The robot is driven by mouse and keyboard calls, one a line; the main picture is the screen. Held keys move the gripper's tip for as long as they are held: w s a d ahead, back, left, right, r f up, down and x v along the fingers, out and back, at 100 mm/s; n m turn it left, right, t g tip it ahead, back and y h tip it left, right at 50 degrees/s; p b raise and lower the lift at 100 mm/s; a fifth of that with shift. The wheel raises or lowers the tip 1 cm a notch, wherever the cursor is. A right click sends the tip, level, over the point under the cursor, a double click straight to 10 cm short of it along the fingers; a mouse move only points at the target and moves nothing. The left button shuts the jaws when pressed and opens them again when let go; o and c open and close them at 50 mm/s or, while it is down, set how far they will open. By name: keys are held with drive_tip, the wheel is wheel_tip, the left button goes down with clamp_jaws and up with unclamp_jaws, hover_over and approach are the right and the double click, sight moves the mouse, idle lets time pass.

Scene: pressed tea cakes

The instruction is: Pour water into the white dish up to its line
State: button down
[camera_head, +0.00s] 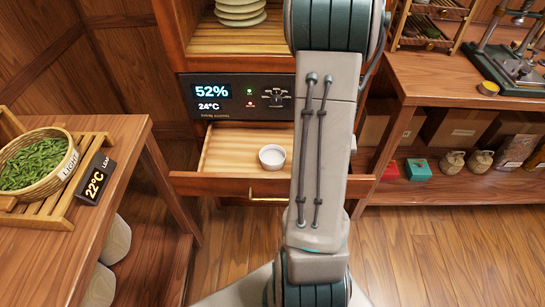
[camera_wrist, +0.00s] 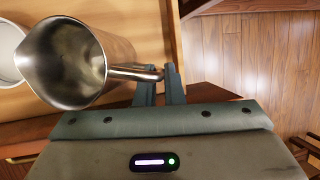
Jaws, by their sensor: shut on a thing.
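The white dish (camera_head: 271,157) stands in the open wooden drawer (camera_head: 222,150) below the control panel. Its rim also shows at the left edge of the wrist view (camera_wrist: 9,52). Its line and any water in it cannot be made out. A steel pitcher (camera_wrist: 120,55) with a spout on its left side is in the wrist view, its spout beside the dish. My gripper (camera_wrist: 168,75) is shut on the pitcher's handle. I see into the pitcher's mouth but cannot tell the water level. My arm hides the pitcher and gripper in the head view.
The panel (camera_head: 238,97) above the drawer reads 52% and 24°C. A table at the left carries a basket of green leaves (camera_head: 38,163) and a 22°C sign (camera_head: 95,180). Shelves (camera_head: 455,80) stand at the right. Stacked plates (camera_head: 240,10) are in the cabinet above.

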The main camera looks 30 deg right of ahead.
drive_tip(key=shift+s+d+f+m+t+y+b, duration=0.15)
drive_tip(key=shift+s+d+f+t+y+b, duration=0.25)
drive_tip(key=shift+f, duration=0.2)
drive_tip(key=shift+s+d+f+m+t+y+b, duration=0.15)
drive_tip(key=shift+s+d+f+t+y+b, duration=0.2)
drive_tip(key=shift+f+t, duration=0.2)
